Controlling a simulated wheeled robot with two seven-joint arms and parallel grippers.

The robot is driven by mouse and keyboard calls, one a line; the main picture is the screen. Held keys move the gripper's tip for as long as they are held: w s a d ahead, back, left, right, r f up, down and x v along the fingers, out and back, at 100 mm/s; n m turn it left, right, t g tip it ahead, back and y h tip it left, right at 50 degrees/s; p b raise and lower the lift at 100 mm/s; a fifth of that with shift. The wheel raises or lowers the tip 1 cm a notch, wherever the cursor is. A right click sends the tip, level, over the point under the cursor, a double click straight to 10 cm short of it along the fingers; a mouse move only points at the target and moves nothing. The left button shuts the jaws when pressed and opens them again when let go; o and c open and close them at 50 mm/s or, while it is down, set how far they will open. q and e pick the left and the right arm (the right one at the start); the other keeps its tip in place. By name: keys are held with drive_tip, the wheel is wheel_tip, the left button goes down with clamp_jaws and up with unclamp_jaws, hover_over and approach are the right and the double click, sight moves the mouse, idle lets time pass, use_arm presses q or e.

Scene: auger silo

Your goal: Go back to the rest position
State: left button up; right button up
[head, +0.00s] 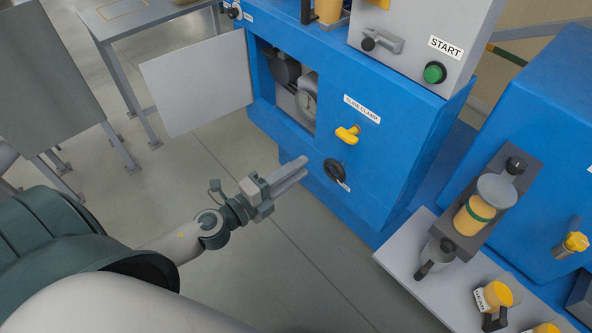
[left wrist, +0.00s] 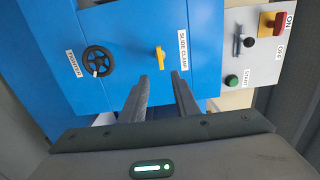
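My left gripper (head: 297,170) reaches in from the left and points at the front of the blue machine (head: 395,155). In the left wrist view my left gripper (left wrist: 159,77) shows two fingers apart with nothing between them. A black handwheel (head: 334,168) on the machine front appears just beyond the fingertips in the head view. In the left wrist view the handwheel (left wrist: 98,61) is left of the fingers, clear of them. The yellow slide clamp knob (head: 347,134) is above the handwheel; it also shows in the left wrist view (left wrist: 159,57). My right gripper is not in view.
An open grey door (head: 197,82) stands out from the machine, left of an opening with a gauge (head: 307,101). A control box with a green start button (head: 434,72) is above. A grey shelf (head: 405,262) with yellow-topped items is at right. The floor (head: 330,270) below my gripper looks clear.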

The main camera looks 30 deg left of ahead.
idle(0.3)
use_arm(q)
drive_tip(key=s+a+f+n+g+y, duration=0.2)
drive_tip(key=s+a+f+n, duration=0.15)
drive_tip(key=f, duration=0.85)
drive_tip(key=s+a+f+n+g+y, duration=0.2)
drive_tip(key=a+f+n, duration=0.15)
drive_tip(key=f, duration=0.85)
drive_tip(key=s+a+f+n+g+y, duration=0.2)
drive_tip(key=f+n+g, duration=0.15)
drive_tip(key=f, duration=0.95)
drive_tip(key=s+d+f+n+g, duration=0.2)
drive_tip(key=s+f+n+g, duration=0.1)
drive_tip(key=s+f, duration=0.8)
drive_tip(key=s+d+f+n+g, duration=0.2)
drive_tip(key=s+f+n+g, duration=0.15)
drive_tip(key=s+f, duration=0.75)
drive_tip(key=s+d+f+n+g, duration=0.2)
drive_tip(key=s+d, duration=0.2)
drive_tip(key=s, duration=1)
drive_tip(key=shift+d+n, duration=0.2)
drive_tip(key=shift+n, duration=0.2)
